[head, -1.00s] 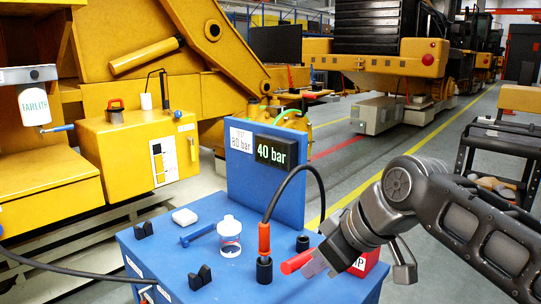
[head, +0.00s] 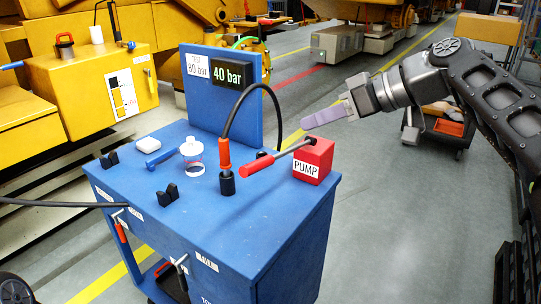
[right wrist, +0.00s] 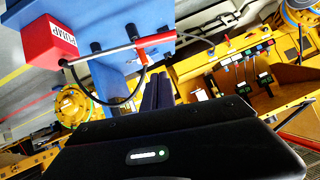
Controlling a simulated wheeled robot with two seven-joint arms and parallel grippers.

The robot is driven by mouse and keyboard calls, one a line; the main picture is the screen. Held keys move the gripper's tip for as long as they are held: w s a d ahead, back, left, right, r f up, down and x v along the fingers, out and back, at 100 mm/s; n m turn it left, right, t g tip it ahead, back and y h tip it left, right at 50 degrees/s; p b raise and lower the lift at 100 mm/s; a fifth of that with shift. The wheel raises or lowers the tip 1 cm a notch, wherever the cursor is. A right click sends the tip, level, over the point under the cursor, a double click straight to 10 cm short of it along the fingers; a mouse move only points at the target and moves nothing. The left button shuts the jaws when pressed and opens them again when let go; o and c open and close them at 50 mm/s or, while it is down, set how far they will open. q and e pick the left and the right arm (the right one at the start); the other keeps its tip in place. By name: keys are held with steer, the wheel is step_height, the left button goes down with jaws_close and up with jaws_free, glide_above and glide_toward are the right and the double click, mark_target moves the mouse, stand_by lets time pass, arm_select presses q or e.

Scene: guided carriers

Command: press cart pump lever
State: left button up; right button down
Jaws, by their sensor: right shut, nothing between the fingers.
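The red pump box (head: 313,160), labelled PUMP, stands on the right side of the blue cart top (head: 250,222). Its lever (head: 258,168) is a steel rod with a red grip, slanting down to the left from the box, the grip above the cart top. My right gripper (head: 320,118) is shut and empty, above and behind the box, apart from the lever. In the right wrist view the pump box (right wrist: 50,42) is at upper left and the lever grip (right wrist: 156,40) near the top middle; the dark fingers (right wrist: 158,92) lie below. The display (head: 233,74) reads 40 bar.
A black hose with an orange end (head: 224,153) arches beside the lever into a black socket. The label beside the display reads 80 bar. Grey floor lies open right of the cart.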

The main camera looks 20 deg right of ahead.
steer(key=shift+s, duration=0.1)
steer(key=shift+a, duration=0.1)
steer(key=s+f+x, duration=0.1)
steer(key=f+x, duration=0.1)
steer(key=x, duration=1)
steer(key=shift+f, duration=0.3)
steer(key=shift+f, duration=0.1)
